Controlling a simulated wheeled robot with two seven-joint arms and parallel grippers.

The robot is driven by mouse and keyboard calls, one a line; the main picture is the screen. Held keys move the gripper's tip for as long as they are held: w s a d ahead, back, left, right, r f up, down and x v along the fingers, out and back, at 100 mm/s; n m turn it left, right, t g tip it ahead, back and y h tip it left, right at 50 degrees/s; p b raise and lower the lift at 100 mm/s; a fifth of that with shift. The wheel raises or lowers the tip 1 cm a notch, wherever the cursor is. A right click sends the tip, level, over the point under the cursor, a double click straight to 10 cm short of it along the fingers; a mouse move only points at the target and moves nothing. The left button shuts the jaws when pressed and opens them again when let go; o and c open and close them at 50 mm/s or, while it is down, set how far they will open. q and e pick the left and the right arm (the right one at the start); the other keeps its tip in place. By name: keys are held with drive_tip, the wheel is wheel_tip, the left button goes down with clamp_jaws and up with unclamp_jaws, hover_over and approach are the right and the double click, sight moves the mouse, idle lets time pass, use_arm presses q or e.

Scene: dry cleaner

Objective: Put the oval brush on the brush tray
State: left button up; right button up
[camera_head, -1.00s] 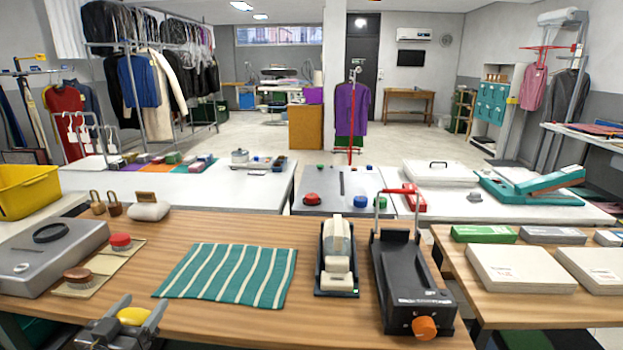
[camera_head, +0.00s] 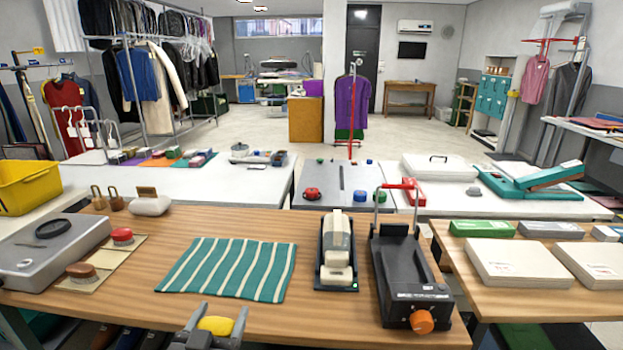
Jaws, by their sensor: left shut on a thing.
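My left gripper (camera_head: 214,325) is at the bottom edge of the head view, in front of the table's near edge. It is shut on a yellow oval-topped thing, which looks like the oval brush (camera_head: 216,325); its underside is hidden. The beige brush tray (camera_head: 104,259) lies on the wooden table at the left, up and left of the gripper. A round red-topped brush (camera_head: 122,237) stands at its far end and a round brown brush (camera_head: 82,271) at its near end. My right gripper is not in view.
A green striped cloth (camera_head: 228,269) lies flat on the table (camera_head: 180,226), right of the tray. A grey metal case (camera_head: 45,262) is left of the tray.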

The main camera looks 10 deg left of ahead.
use_arm(q)
drive_tip(key=shift+s+a+f, duration=0.1)
drive_tip(key=shift+a+f, duration=0.25)
drive_tip(key=a+r+b, duration=0.1)
drive_tip(key=a+r, duration=0.1)
drive_tip(key=a, duration=1.5)
drive_tip(key=shift+w+a, duration=0.3)
drive_tip(key=shift+w, duration=0.15)
drive_tip(key=shift+r, duration=0.1)
